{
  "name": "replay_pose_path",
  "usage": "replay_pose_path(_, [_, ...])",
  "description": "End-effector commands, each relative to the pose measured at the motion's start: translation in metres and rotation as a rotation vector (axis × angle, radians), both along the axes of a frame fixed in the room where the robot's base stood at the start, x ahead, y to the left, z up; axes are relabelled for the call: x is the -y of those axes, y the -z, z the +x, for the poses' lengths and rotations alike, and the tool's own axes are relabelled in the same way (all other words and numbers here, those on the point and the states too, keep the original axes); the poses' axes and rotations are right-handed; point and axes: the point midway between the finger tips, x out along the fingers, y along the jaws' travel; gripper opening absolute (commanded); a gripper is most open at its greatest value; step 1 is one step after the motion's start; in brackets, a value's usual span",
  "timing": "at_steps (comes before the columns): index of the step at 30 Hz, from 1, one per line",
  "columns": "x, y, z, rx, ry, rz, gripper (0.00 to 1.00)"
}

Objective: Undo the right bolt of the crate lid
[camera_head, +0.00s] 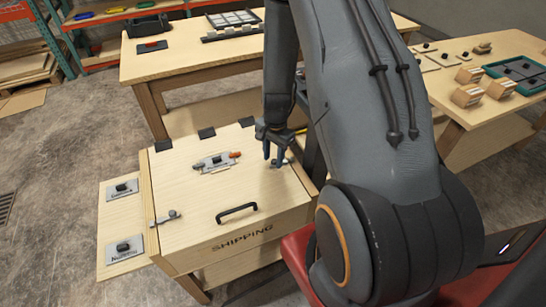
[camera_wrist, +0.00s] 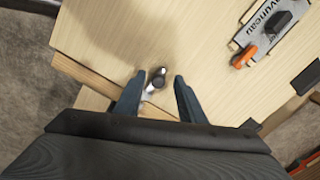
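The wooden shipping crate's lid (camera_head: 205,185) is closed, with a black handle (camera_head: 237,210) near its front. The right bolt (camera_head: 280,163) sits near the lid's right edge, partly hidden by my gripper (camera_head: 274,155). In the wrist view, the right bolt's round dark knob (camera_wrist: 158,74) shows between the two blue-grey fingertips of my gripper (camera_wrist: 158,80), with a gap on each side. The gripper is open. Whether the fingertips reach down to knob height is hard to tell. The left bolt (camera_head: 165,217) lies at the lid's left edge.
A metal latch plate with an orange-tipped lever (camera_head: 218,160) is on the lid's middle, left of my gripper. Side plates with black knobs (camera_head: 123,188) stand left of the crate. A workbench (camera_head: 190,60) is behind; another table (camera_head: 480,105) is at the right.

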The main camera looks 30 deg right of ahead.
Motion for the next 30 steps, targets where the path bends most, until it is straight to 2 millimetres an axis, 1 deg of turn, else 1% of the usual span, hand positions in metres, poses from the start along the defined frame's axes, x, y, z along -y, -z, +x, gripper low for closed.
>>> replay_pose_path(4, [0.0, -0.003, 0.0, 0.001, 0.0, -0.001, 0.36])
replay_pose_path(8, [0.0, -0.014, 0.0, 0.001, -0.001, -0.001, 0.36])
replay_pose_path(15, [0.0, -0.047, -0.001, 0.004, -0.002, -0.001, 0.36])
replay_pose_path(21, [0.0, -0.069, -0.002, 0.001, -0.002, 0.0, 0.36])
replay_pose_path(25, [0.0, -0.076, -0.003, 0.001, -0.002, 0.0, 0.36])
replay_pose_path(30, [0.0, -0.078, -0.003, 0.0, -0.002, 0.0, 0.36])
